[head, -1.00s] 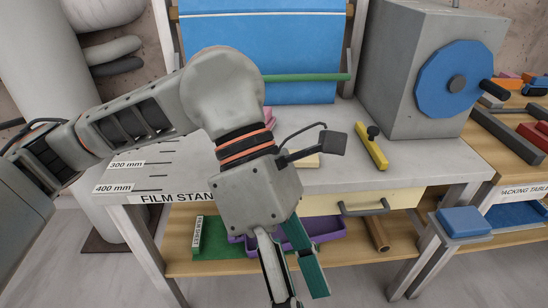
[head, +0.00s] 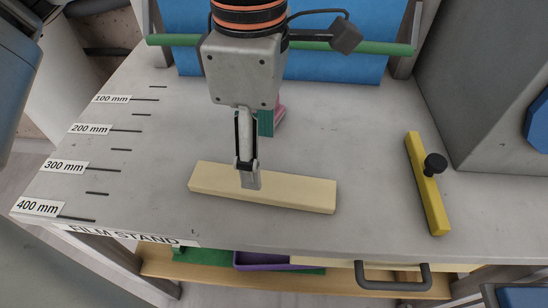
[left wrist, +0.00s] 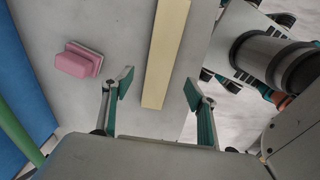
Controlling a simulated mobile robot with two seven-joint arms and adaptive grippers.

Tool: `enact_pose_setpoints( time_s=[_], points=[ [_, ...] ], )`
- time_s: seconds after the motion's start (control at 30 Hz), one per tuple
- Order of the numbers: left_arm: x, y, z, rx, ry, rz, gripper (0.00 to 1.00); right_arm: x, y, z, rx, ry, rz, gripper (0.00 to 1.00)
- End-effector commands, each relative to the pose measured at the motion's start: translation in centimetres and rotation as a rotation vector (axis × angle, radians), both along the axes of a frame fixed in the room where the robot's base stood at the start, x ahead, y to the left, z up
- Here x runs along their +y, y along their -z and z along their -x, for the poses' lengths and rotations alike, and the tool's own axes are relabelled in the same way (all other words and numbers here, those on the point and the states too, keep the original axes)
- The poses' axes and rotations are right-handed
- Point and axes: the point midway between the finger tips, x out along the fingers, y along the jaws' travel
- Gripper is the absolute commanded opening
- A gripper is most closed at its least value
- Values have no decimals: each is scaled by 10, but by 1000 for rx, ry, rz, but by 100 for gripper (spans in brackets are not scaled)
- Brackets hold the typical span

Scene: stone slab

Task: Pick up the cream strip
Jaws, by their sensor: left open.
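The cream strip (head: 290,193) is a long pale bar lying flat near the front edge of the grey stone slab. My left gripper (head: 258,160) points down at the strip's left half, open and empty. Its near finger covers a small part of the strip; the far finger is partly hidden. In the left wrist view the strip (left wrist: 164,50) runs between the two spread fingers of my left gripper (left wrist: 158,88), with a gap on each side. I cannot tell the exact height of the fingertips above the slab. My right gripper is not in view.
A pink block (left wrist: 78,60) lies behind the strip, partly hidden by the gripper in the head view. A yellow bar with a black knob (head: 427,185) lies to the right. A green rod (head: 380,47) and blue film (head: 335,70) stand at the back. The slab's left side is clear.

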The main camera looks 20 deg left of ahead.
Motion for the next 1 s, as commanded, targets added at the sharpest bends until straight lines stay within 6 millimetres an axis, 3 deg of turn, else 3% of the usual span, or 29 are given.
enact_pose_setpoints(
  time_s=[0.6, 0.93, 0.97, 1.0],
  points=[
    [-1, 73, -2, 11, 0, 0, 58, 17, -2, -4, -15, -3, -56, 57],
    [-1, 77, -2, 2, -3, 1, 58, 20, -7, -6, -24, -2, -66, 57],
    [-1, 77, -2, 2, -3, 1, 55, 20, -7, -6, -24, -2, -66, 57],
    [-1, 77, -2, 2, -3, 1, 45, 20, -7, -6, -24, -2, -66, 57]
  ],
)
